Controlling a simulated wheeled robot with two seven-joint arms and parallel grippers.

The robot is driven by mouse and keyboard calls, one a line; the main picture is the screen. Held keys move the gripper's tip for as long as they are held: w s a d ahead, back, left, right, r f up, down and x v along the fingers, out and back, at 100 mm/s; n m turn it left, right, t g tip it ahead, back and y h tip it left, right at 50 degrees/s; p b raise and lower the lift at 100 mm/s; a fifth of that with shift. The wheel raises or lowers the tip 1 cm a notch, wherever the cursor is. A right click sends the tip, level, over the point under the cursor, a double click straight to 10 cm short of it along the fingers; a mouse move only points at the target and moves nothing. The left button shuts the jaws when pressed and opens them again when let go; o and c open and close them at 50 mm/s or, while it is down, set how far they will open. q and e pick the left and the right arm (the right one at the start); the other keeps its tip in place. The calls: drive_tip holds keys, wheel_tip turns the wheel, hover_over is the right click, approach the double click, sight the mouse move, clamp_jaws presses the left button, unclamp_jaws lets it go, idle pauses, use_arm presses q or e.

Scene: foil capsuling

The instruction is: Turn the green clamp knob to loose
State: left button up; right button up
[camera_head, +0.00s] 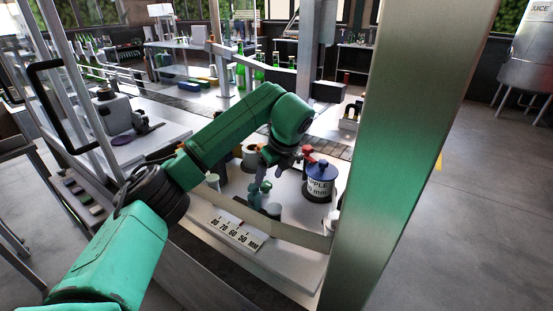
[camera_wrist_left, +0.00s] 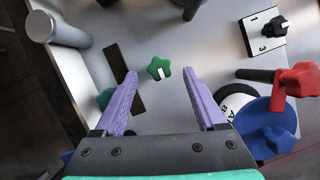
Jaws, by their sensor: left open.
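The green clamp knob (camera_wrist_left: 158,67) is star-shaped with a white mark on its lower right side. In the left wrist view it lies between and slightly beyond the fingertips. My left gripper (camera_wrist_left: 160,75) is open, with one purple finger on each side of the knob and a clear gap to both. In the head view my left gripper (camera_head: 283,156) hangs over the bench, its fingers hard to make out. Small green parts (camera_head: 266,187) show below it there; I cannot tell which is the knob. My right gripper is not in view.
A blue-topped jar labelled APPLE (camera_head: 319,190) stands right of the gripper, with red knobs (camera_wrist_left: 302,79) close by. A numbered black dial (camera_wrist_left: 280,27) and a grey post (camera_wrist_left: 58,31) flank the knob. A printed millimetre scale (camera_head: 236,231) lies in front. A metal pillar (camera_head: 410,150) blocks the right.

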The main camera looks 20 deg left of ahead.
use_arm(q)
drive_tip(key=p+v, duration=0.2)
drive_tip(key=v, duration=1)
drive_tip(key=shift+r, duration=0.2)
